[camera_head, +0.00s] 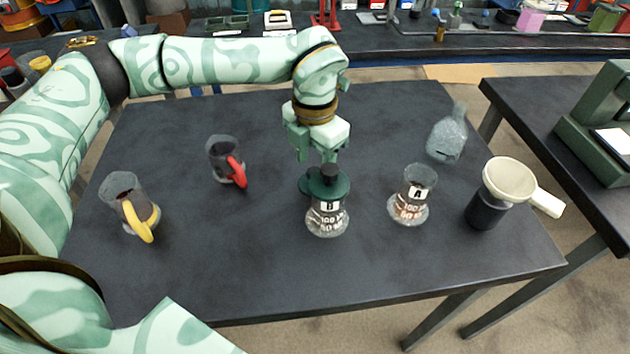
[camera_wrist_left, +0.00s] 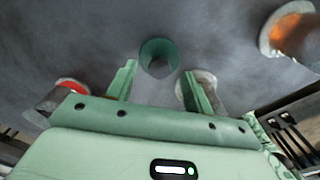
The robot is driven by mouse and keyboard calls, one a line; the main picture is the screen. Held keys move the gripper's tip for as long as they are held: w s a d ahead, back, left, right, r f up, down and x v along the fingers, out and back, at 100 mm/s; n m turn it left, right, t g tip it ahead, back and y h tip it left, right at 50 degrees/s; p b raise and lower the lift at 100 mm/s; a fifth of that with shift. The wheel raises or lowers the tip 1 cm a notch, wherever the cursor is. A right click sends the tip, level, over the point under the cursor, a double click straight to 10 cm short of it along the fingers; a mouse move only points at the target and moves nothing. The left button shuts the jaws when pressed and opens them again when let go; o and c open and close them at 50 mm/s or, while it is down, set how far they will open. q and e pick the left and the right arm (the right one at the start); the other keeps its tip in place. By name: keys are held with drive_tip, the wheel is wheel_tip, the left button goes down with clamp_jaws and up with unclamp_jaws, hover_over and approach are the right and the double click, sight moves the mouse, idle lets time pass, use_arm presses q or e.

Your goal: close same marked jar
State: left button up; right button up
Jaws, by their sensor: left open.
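Jar B (camera_head: 327,219) is clear glass with a black label and stands near the middle of the table. A green disc lid with a black knob (camera_head: 329,172) shows at its top and sticks out left of it; I cannot tell whether it is seated. My left gripper (camera_head: 318,153) is open, pointing down just above the lid. In the left wrist view, the green round lid (camera_wrist_left: 160,58) lies beyond the fingers, with a pale jar partly behind the right finger. Jar A (camera_head: 408,205), holding reddish contents, stands open to the right. My right gripper is not in view.
A red-handled mug (camera_head: 224,161) and a yellow-handled mug (camera_head: 131,203) stand at left. A glass bottle (camera_head: 447,138) stands at back right, and a white funnel (camera_head: 510,179) sits on a dark cup (camera_head: 484,212). The table's front left is clear.

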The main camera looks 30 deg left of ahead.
sight(315, 171)
use_arm(q)
wheel_tip(315, 171, down, 2)
drive_tip(key=shift+f, duration=0.1)
drive_tip(key=c, duration=1)
drive_tip(key=shift+c, duration=0.2)
drive_tip(key=shift+r, duration=0.25)
wheel_tip(315, 171, up, 10)
drive_tip(key=p, duration=0.2)
drive_tip(key=shift+p, duration=0.3)
drive_tip(key=shift+f, duration=0.1)
